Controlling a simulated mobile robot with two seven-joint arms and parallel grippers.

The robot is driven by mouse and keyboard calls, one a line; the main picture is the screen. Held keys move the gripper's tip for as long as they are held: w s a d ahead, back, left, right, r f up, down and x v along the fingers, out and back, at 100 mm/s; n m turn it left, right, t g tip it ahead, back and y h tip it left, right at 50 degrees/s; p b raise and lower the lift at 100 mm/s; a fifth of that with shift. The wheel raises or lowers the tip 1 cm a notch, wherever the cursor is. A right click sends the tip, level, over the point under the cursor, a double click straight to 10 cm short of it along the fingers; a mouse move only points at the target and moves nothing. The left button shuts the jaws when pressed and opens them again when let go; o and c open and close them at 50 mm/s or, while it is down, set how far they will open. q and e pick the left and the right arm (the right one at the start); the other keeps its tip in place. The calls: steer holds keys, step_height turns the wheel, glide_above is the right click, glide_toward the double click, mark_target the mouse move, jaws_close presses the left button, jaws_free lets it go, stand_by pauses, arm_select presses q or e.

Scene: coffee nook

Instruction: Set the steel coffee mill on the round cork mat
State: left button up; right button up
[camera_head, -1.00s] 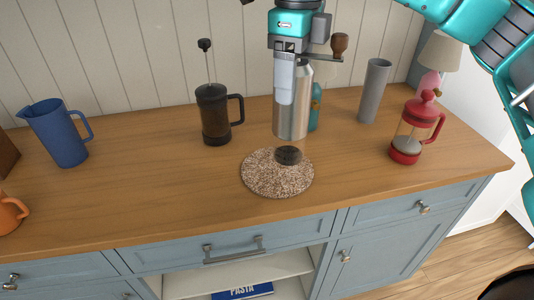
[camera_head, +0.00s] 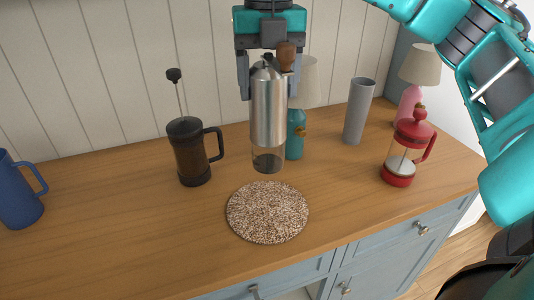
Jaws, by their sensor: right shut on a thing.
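The steel coffee mill (camera_head: 268,112) has a brushed metal body, a clear lower jar and a crank with a brown wooden knob. My right gripper (camera_head: 268,97) comes down from above, its fingers on either side of the mill's upper body, shut on it. The mill is upright. The round cork mat (camera_head: 267,212), speckled brown, lies bare on the wooden counter. In the picture the mill's base shows just above the mat's far edge, apart from it; its exact height is hard to tell. My left gripper is not in view.
A dark French press (camera_head: 190,153) stands left of the mill. A teal lamp (camera_head: 295,132) stands close behind it on the right. A grey cylinder (camera_head: 358,112), red French press (camera_head: 407,150) and pink lamp (camera_head: 409,100) stand further right. A blue jug (camera_head: 17,195) is far left. The counter around the mat is clear.

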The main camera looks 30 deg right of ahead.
mark_target(268, 146)
step_height(268, 146, down, 12)
steer(key=shift+f, duration=0.2)
stand_by(0.4)
steer(key=shift+f+b, duration=0.15)
steer(key=shift+b, duration=0.15)
steer(key=o, duration=1.7)
step_height(268, 146, up, 12)
steer(key=shift+r+p, duration=0.25)
steer(key=shift+p, duration=0.15)
